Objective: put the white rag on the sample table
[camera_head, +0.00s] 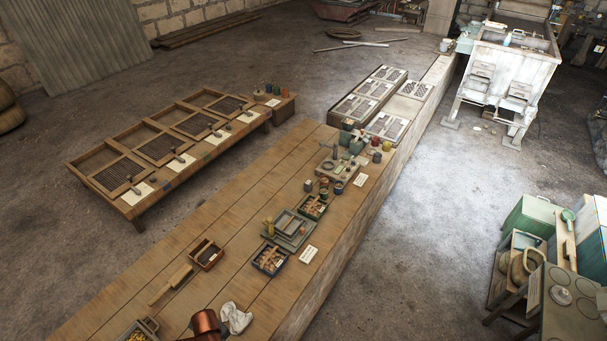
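The white rag (234,318) lies crumpled near the front right edge of a long wooden table (232,220). It is just right of a copper-coloured round object (206,323) that the lower picture edge cuts off. A lower wooden table (140,212) stands to the left and bears several framed screens, small tools and paper cards. I cannot tell from the picture which table is the sample table. Neither of my grippers is in view.
On the long table are a brush-like tool (171,285), a small dark box (206,254), several trays, jars and a white card (309,254). The floor between is mostly clear.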

